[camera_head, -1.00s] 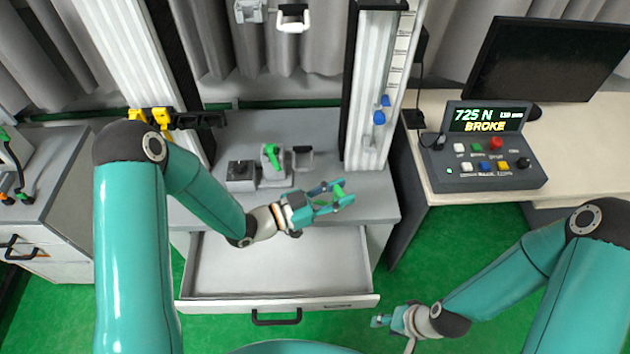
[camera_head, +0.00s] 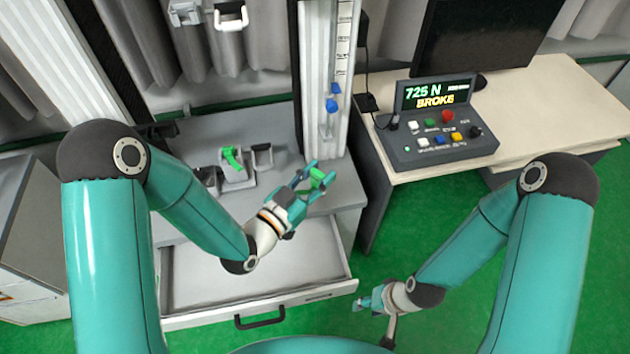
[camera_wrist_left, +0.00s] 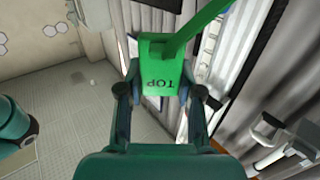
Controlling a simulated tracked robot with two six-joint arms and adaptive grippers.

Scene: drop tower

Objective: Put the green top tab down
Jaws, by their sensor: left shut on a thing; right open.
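The green top tab (camera_head: 317,178) is held between the fingers of my left gripper (camera_head: 308,180), above the right part of the grey bench. In the left wrist view the tab (camera_wrist_left: 160,72) fills the space between the fingertips (camera_wrist_left: 162,88) and shows the letters TOP. A narrow green strip runs from it to the upper right. My left gripper is shut on it, and the tab is clear of the bench top as far as I can tell. My right gripper (camera_head: 364,301) is open and empty, low over the green floor.
Another green piece (camera_head: 232,158) sits in a grey fixture on the bench (camera_head: 280,130). The bench drawer (camera_head: 255,272) stands open below. A control box (camera_head: 438,125) reading "725 N BROKE" stands on the desk (camera_head: 560,100).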

